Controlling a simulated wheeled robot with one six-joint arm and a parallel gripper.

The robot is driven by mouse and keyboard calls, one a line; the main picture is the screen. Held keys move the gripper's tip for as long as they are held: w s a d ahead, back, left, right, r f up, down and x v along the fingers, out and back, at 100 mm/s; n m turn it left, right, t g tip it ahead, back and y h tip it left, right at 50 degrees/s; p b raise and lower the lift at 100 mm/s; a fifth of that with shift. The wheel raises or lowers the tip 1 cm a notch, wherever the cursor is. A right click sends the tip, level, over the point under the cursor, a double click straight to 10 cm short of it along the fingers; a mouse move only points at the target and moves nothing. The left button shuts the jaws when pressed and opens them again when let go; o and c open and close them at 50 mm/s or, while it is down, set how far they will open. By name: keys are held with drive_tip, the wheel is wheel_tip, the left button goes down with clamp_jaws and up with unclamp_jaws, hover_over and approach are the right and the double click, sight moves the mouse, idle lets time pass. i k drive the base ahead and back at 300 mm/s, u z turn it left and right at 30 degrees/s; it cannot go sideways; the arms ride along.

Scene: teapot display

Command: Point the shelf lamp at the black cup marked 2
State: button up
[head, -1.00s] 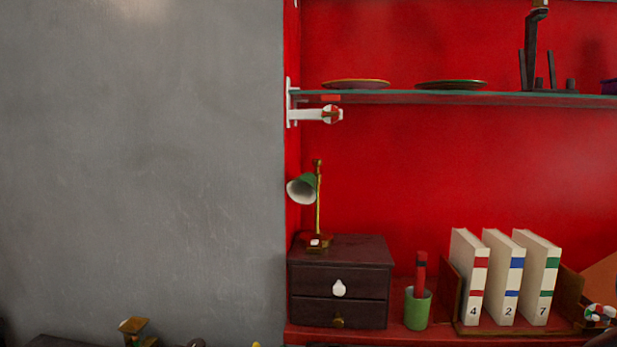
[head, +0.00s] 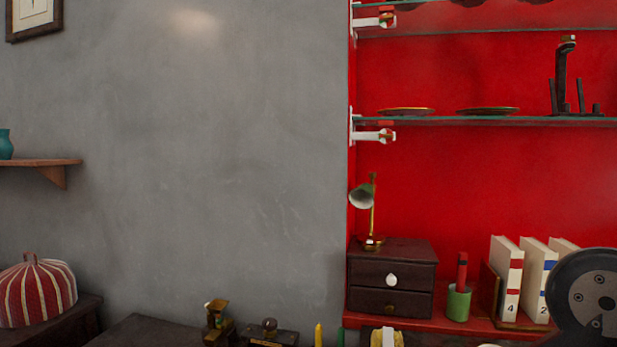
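A small lamp (head: 372,212) with a green shade and a brass stem stands on a dark two-drawer box (head: 425,258) at the left end of the red shelf unit. Its shade (head: 361,197) tilts down to the left, with the pale inside showing. I see no black cup marked 2. My gripper is not in view; a dark round part of what looks like my arm covers the lower right corner.
White books (head: 508,275) stand beside the box, the nearest ones marked 4 and 2. A green pot (head: 459,303) holds a red stick. Glass shelves (head: 440,122) run above. A striped tea cosy (head: 38,290) sits at lower left, with dark furniture along the bottom.

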sight(361, 197)
drive_tip(key=u, duration=0.75)
drive_tip(key=k, duration=1)
drive_tip(key=u, duration=0.8)
drive_tip(key=i, duration=1.45)
drive_tip(key=z, duration=1.3)
drive_tip(key=i, duration=0.6)
drive_tip(key=z, duration=0.75)
